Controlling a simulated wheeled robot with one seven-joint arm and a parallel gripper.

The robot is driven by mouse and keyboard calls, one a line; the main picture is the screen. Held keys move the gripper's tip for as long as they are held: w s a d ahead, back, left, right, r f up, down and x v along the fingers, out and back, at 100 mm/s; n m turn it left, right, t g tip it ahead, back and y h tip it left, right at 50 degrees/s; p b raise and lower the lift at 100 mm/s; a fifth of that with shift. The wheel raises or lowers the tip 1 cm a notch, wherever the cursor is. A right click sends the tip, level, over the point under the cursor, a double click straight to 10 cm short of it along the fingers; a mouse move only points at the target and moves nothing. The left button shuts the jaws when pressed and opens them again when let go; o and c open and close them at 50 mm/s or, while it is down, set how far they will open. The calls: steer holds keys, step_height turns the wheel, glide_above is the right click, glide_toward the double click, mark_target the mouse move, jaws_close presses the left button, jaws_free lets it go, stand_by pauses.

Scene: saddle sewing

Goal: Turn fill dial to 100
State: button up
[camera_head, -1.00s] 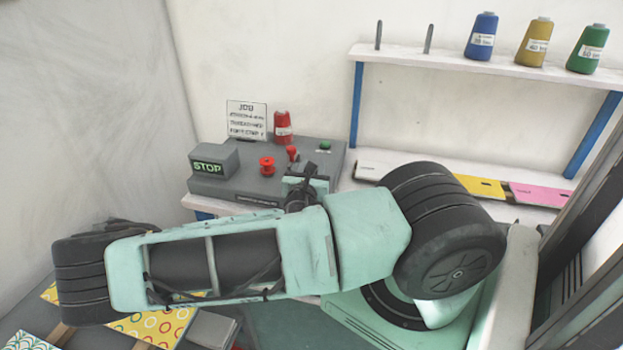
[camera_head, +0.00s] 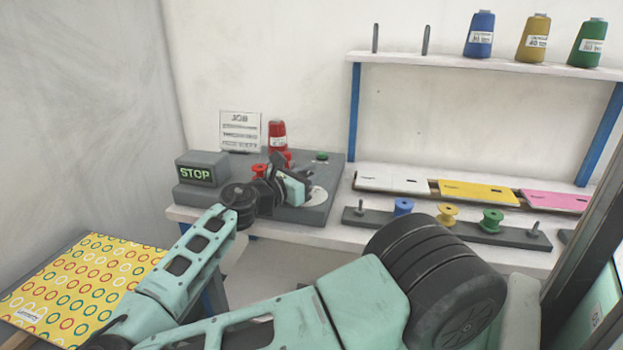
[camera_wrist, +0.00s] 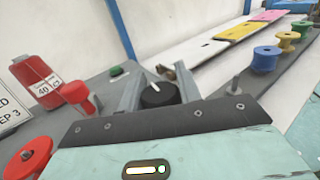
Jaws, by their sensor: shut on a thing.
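The fill dial (camera_wrist: 158,95) is a black knob with a white mark, on the grey control box (camera_head: 330,172). In the wrist view it sits between the two fingers of my gripper (camera_wrist: 157,88), which is shut on it. The white mark slants up and to the left in that view. In the head view my gripper (camera_head: 300,188) hides the knob, and only part of a pale round dial face (camera_head: 318,196) shows beside it. The numbers on the scale cannot be read.
The box also carries a lit STOP sign (camera_head: 196,173), a red spool (camera_head: 259,170) and a green button (camera_head: 322,157). A red thread cone (camera_head: 278,137) and a job card (camera_head: 240,131) stand behind. Bobbins (camera_head: 447,214) sit on a rack at right.

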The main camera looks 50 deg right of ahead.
steer(key=m+g+p, duration=0.1)
steer(key=m+g+y+p, duration=0.1)
steer(key=g, duration=0.2)
steer(key=shift+s+r+m+p, duration=0.1)
steer(key=shift+r+m+p, duration=0.15)
steer(key=shift+m+p, duration=0.15)
steer(key=shift+s+a+f+m+g+y+p, duration=0.1)
steer(key=shift+m+g+y+p, duration=0.25)
steer(key=shift+m+g+y, duration=0.45)
steer(key=shift+s+a+f+m+g+y+p, duration=0.15)
steer(key=shift+m+g+y+p, duration=0.3)
steer(key=shift+g, duration=0.55)
steer(key=shift+s+m+g+y+p, duration=0.1)
steer(key=shift+m+g+y+p, duration=0.15)
steer(key=shift+m+g+y, duration=0.55)
steer(key=o, duration=1)
steer(key=b+v, duration=0.1)
steer(key=v, duration=0.4)
steer(key=b+v, duration=0.1)
steer(key=v, duration=0.5)
steer(key=b+v, duration=0.1)
steer(key=v, duration=0.4)
steer(key=shift+w+a+f, duration=0.25)
steer(key=shift+w, duration=0.05)
steer(key=shift+w+a+r, duration=0.1)
steer(key=shift+w+a, duration=0.1)
steer(key=shift+a, duration=0.05)
